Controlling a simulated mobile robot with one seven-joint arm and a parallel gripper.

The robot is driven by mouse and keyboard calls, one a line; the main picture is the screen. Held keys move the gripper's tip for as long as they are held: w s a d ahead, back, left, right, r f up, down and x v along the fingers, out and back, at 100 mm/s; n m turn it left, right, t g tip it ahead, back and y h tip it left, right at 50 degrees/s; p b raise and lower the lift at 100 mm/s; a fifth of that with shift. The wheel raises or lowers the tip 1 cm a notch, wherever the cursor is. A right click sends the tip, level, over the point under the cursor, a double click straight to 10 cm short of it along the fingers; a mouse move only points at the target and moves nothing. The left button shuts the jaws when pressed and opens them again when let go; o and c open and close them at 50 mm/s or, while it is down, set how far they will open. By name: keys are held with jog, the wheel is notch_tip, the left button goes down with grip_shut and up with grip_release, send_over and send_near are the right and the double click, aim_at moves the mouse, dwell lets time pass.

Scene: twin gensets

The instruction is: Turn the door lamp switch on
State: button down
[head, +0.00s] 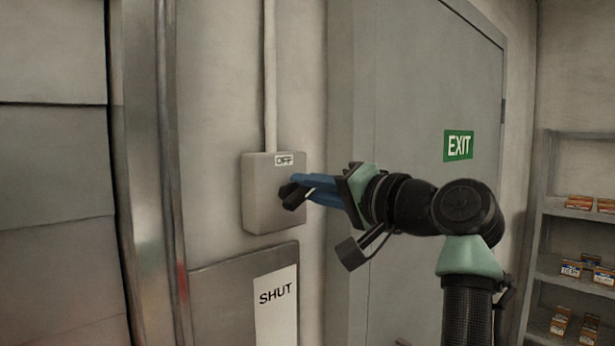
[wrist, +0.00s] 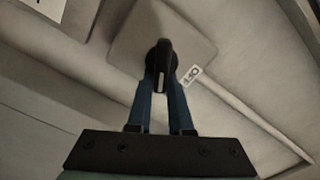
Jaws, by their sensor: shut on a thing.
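The lamp switch is a grey box (head: 262,195) on the wall with an OFF label (head: 285,160) at its top. A black knob (head: 290,193) sticks out of its front. My gripper (head: 291,195) reaches in from the right, its blue fingers shut on the knob. In the wrist view the grey box (wrist: 190,35) shows behind the black knob (wrist: 161,60), and the fingertips of my gripper (wrist: 161,82) lie on either side of the knob. The OFF label (wrist: 190,75) is beside the knob there. The fingers partly hide the knob in the head view.
A grey door with a green EXIT sign (head: 458,145) is behind my arm. A panel with a SHUT label (head: 277,306) is just below the box. A conduit (head: 270,75) runs up from the box. Shelves with small boxes (head: 570,268) stand at the right.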

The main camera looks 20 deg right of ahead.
jog(key=m+p, duration=0.1)
jog(key=m, duration=0.2)
jog(key=f+m+p, duration=0.1)
jog(key=m, duration=0.1)
jog(key=shift+d+m, duration=0.15)
jog(key=shift+m, duration=0.25)
dwell(0.3)
jog(key=c, duration=0.8)
grip_release()
jog(key=shift+s+d+f, duration=0.15)
jog(key=shift+s, duration=0.15)
jog(key=b+v, duration=0.6)
jog(key=v, duration=0.6)
jog(key=shift+s+b, duration=0.1)
jog(key=shift+b, duration=0.25)
